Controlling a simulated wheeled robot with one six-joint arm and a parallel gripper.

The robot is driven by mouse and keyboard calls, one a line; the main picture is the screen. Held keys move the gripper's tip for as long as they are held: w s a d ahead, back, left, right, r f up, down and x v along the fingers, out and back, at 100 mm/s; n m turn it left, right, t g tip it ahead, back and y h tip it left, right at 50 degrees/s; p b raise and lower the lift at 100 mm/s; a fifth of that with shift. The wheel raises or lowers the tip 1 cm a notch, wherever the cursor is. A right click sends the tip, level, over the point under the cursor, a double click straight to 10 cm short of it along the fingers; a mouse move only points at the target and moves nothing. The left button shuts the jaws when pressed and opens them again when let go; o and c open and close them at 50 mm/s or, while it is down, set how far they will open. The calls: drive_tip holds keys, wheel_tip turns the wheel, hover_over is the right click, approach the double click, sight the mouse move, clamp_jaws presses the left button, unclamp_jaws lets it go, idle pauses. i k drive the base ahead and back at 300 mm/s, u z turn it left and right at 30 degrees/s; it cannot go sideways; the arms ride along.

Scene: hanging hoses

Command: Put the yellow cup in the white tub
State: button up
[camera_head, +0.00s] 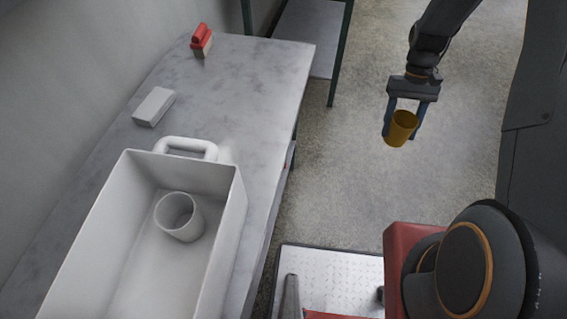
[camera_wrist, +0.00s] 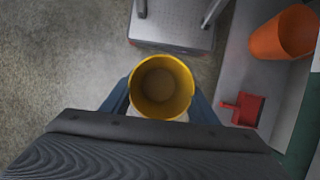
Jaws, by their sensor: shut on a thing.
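The yellow cup (camera_head: 401,128) is held in my gripper (camera_head: 403,120), up in the air over the open floor, right of the table. It is slightly tilted in the head view. The wrist view looks down into the cup (camera_wrist: 161,88), which appears empty, with a blue finger of my gripper (camera_wrist: 160,100) on each side. The white tub (camera_head: 232,215) stands on the table at the lower left of the head view, apart from my gripper. A white cup (camera_head: 180,217) is inside the tub. The tub does not show in the wrist view.
The grey table (camera_head: 240,90) also holds a white block (camera_head: 154,107) and a red-topped brush-like thing (camera_head: 202,41). A metal platform (camera_head: 335,280) is on the floor below. The wrist view shows an orange container (camera_wrist: 284,34) and a red object (camera_wrist: 243,109).

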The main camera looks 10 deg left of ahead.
sight(168, 298)
drive_tip(key=u, duration=0.5)
drive_tip(key=k, duration=0.65)
drive_tip(key=u, duration=0.75)
drive_tip(key=k, duration=0.6)
drive_tip(key=z, duration=0.05)
